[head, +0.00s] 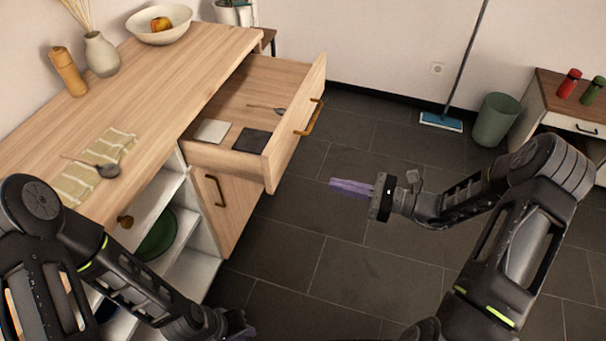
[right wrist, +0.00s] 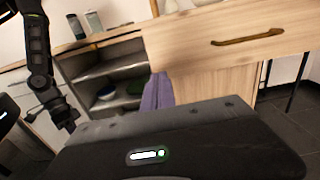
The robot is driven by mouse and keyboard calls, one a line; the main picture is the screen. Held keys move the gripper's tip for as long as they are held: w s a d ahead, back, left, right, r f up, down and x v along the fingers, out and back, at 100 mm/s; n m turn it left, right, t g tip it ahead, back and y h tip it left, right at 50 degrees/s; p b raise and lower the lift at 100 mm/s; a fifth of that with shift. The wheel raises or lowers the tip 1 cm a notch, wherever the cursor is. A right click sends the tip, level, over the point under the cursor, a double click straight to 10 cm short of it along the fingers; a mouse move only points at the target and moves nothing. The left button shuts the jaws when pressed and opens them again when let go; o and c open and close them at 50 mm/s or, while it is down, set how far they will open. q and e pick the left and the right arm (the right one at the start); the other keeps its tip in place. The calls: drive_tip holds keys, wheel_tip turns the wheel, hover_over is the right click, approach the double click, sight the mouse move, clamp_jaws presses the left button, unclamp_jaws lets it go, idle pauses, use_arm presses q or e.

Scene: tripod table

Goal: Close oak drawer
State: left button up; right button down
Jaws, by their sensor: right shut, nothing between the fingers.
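The oak drawer (head: 232,162) is pulled out of the wooden counter unit. Its front with a brass bar handle (head: 309,118) faces right. Inside lie a white square, a dark square and a utensil. My right gripper (head: 350,187) is shut and empty, its purple fingers pointing left toward the drawer front, apart from it in the picture. In the right wrist view the drawer front (right wrist: 190,55) and its handle (right wrist: 248,37) show beyond my purple fingers (right wrist: 157,93). My left gripper (head: 240,328) is low at the bottom edge, mostly hidden, its jaw state unclear.
The counter top (head: 150,85) holds a bowl (head: 160,28), vase (head: 102,54), wooden mill (head: 69,71), striped cloth (head: 85,180) and ladle. Below the drawer is a cabinet door (head: 232,200). Open shelves stand left of it. Dark floor (head: 340,262) around my right gripper is clear.

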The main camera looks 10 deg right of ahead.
sight(201, 148)
drive_tip(key=p+x, duration=0.1)
drive_tip(key=x, duration=1.3)
drive_tip(key=b+x, duration=0.8)
drive_tip(key=x, duration=1.5)
drive_tip(key=shift+w+a+f+b, duration=0.1)
drive_tip(key=shift+a+b, duration=0.15)
drive_tip(key=shift+b, duration=0.1)
drive_tip(key=shift+w+a, duration=0.2)
drive_tip(key=shift+a, duration=0.1)
drive_tip(key=shift+w+a+r, duration=0.1)
drive_tip(key=shift+r, duration=0.25)
drive_tip(key=shift+r, duration=0.1)
